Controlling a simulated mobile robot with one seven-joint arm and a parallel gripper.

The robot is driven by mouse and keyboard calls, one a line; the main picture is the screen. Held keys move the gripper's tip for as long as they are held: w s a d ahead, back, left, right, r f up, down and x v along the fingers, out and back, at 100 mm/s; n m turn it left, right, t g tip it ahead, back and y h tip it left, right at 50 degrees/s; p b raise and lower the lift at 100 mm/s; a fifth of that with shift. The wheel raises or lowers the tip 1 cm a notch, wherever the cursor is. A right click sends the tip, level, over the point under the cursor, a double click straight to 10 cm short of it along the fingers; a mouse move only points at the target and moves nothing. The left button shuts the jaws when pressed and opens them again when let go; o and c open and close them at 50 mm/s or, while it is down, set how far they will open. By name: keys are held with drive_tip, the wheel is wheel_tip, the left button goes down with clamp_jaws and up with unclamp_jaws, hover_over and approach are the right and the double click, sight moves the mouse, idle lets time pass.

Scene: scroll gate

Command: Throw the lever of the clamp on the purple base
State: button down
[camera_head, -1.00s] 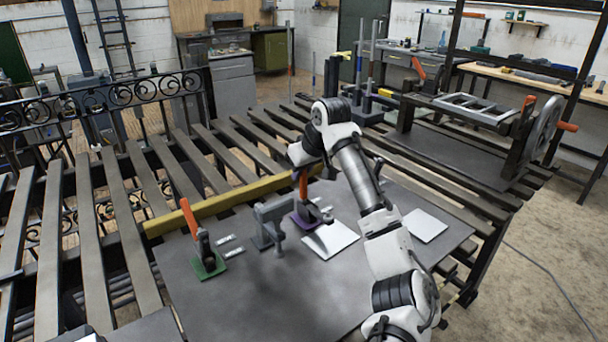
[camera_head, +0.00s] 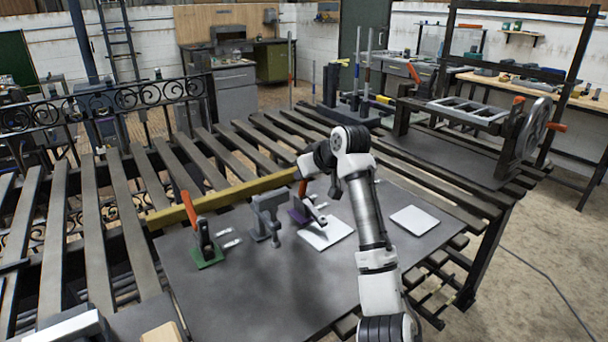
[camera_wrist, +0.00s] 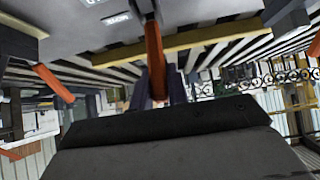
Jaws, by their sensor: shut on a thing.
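The clamp on the purple base (camera_head: 297,216) stands on the grey plate, partly hidden by my arm and its own parts. Its orange lever (camera_head: 303,188) points up in the head view. My gripper (camera_head: 304,176) is at the upper part of this lever. In the wrist view my gripper (camera_wrist: 159,88) is shut on the orange lever (camera_wrist: 154,52), with a dark finger on either side. A grey bar (camera_head: 315,210) of the clamp slants beside the lever. A second clamp with an orange lever (camera_head: 188,208) stands on a green base (camera_head: 206,257), apart from my gripper.
A grey C-shaped clamp (camera_head: 268,215) stands just left of the purple base. A white plate (camera_head: 326,235) lies in front of it, and another white plate (camera_head: 414,220) lies to the right. A yellow beam (camera_head: 225,196) runs behind. The front of the grey plate (camera_head: 270,290) is clear.

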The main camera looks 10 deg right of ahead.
drive_tip(key=c, duration=1.4)
unclamp_jaws()
drive_tip(key=shift+o, duration=0.2)
drive_tip(key=b+v, duration=0.2)
drive_tip(key=v, duration=1.2)
drive_tip(key=shift+f, duration=0.1)
